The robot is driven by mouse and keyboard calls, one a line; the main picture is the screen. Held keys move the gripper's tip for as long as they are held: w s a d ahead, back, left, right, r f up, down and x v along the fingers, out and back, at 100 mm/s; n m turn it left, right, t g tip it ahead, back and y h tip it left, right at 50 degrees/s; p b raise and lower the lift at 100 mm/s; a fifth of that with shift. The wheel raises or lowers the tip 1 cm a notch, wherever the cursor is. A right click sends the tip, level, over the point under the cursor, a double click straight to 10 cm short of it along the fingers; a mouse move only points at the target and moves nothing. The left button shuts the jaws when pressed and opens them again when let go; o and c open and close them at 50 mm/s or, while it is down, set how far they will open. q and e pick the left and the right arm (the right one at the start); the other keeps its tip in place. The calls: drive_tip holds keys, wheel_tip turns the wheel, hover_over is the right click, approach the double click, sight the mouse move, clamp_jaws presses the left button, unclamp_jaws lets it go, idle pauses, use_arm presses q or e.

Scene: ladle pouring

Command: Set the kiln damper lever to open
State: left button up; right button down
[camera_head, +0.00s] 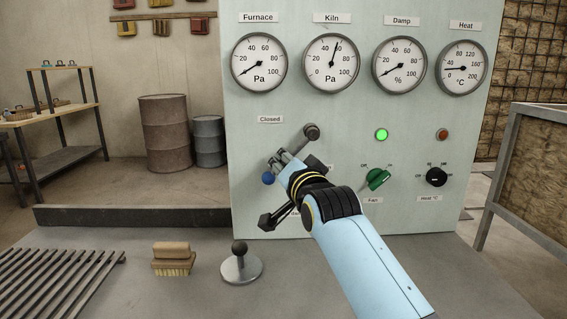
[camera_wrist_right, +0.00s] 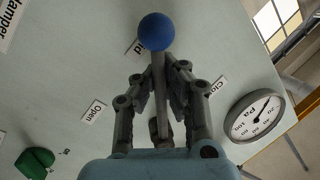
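The kiln damper lever ends in a blue ball (camera_head: 268,178) on the grey-green panel (camera_head: 350,110). In the wrist view the blue ball (camera_wrist_right: 156,31) is at the top, with its grey stem (camera_wrist_right: 161,85) running down between the fingers. My right gripper (camera_wrist_right: 161,88) straddles the stem with the fingers apart on both sides; any contact is unclear. In the head view my right gripper (camera_head: 284,163) is beside the ball and hides the lever's base. The Closed label (camera_head: 270,119) is above the ball. The Open label (camera_wrist_right: 93,111) shows left in the wrist view. My left gripper is out of view.
A green fan dial (camera_head: 378,178) and a black heat dial (camera_head: 436,177) are right of the arm. A plunger-like knob (camera_head: 240,264), a brush (camera_head: 173,264) and a slatted rack (camera_head: 55,280) are on the bench. Gauges line the panel's top.

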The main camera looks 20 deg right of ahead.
idle(0.3)
drive_tip(key=n+p, duration=0.1)
drive_tip(key=d+n+p, duration=0.1)
drive_tip(key=shift+s+d+f+g+p, duration=0.1)
drive_tip(key=shift+s+f+g+p, duration=0.1)
drive_tip(key=shift+f+g+p, duration=0.15)
drive_tip(key=d+n+p, duration=0.1)
drive_tip(key=n, duration=0.1)
drive_tip(key=s+d+f+n+g+h+p, duration=0.1)
drive_tip(key=d+n+p, duration=0.1)
drive_tip(key=d+f+n+p, duration=0.1)
drive_tip(key=n+p, duration=0.1)
drive_tip(key=shift+s+d+g, duration=0.15)
drive_tip(key=shift+d+g, duration=0.05)
drive_tip(key=shift+g, duration=0.05)
idle(0.4)
drive_tip(key=c, duration=1.5)
unclamp_jaws()
drive_tip(key=shift+s+d+r, duration=0.1)
drive_tip(key=shift+s+r, duration=0.05)
drive_tip(key=shift+s, duration=0.05)
drive_tip(key=shift+o, duration=0.6)
drive_tip(key=shift+w, duration=0.15)
